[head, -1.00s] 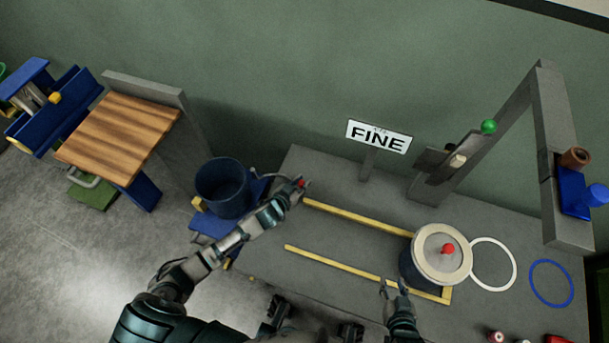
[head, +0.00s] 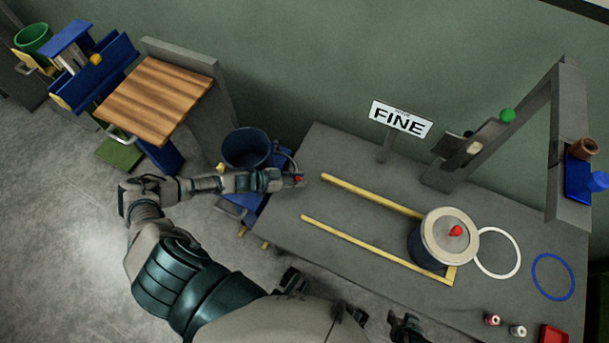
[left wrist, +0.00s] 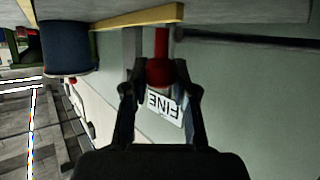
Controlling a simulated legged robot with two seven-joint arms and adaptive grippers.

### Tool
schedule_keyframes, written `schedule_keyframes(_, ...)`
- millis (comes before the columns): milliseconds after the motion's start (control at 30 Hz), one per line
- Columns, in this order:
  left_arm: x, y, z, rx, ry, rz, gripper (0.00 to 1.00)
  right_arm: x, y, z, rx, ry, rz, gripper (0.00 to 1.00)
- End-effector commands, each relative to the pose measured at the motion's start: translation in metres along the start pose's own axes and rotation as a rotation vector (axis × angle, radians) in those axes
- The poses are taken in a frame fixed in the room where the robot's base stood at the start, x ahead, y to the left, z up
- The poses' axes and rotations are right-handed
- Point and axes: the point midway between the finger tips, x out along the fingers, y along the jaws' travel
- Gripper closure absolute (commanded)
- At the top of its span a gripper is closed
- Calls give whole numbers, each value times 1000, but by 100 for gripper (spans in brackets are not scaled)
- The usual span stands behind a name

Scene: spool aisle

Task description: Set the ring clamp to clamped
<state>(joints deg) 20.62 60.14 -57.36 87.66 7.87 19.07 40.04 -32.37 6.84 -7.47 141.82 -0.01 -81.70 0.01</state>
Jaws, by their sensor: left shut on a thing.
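My left gripper (head: 290,180) is at the left end of the grey bench, beside the dark blue pot (head: 246,147). It is shut on a red handle (head: 298,180), which also shows between the fingers in the left wrist view (left wrist: 159,70). A thin grey curved piece runs between the pot and this handle; I cannot tell for certain that it is the ring clamp or how it is set. My right gripper (head: 408,328) is at the bottom edge of the head view, partly cut off, and its jaws are unclear.
A lidded blue drum (head: 428,245) with a red knob stands at the right end of two yellow rails (head: 370,195). A FINE sign (head: 401,119) and a grey frame with a green ball (head: 507,115) stand behind. The bench between the rails is clear.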

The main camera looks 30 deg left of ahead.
Motion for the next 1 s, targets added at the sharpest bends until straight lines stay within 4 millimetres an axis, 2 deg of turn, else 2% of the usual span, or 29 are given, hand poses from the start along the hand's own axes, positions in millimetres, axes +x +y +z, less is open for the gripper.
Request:
schedule_keyframes(533,-5,-1,3,12,-4,20,100,1,0,-6,-1,25,-1,60)
schedule_keyframes(567,-5,-1,3,12,-4,19,68,1,0,-5,-1,24,-1,60)
schedule_keyframes(633,-5,-1,3,12,-4,20,51,1,-1,-5,-1,24,-1,60)
schedule_keyframes(667,-5,-1,3,12,-4,20,47,1,-1,-5,-1,23,-1,60)
schedule_keyframes(1000,-9,1,3,11,-4,22,47,1,-3,-1,0,15,-7,60)
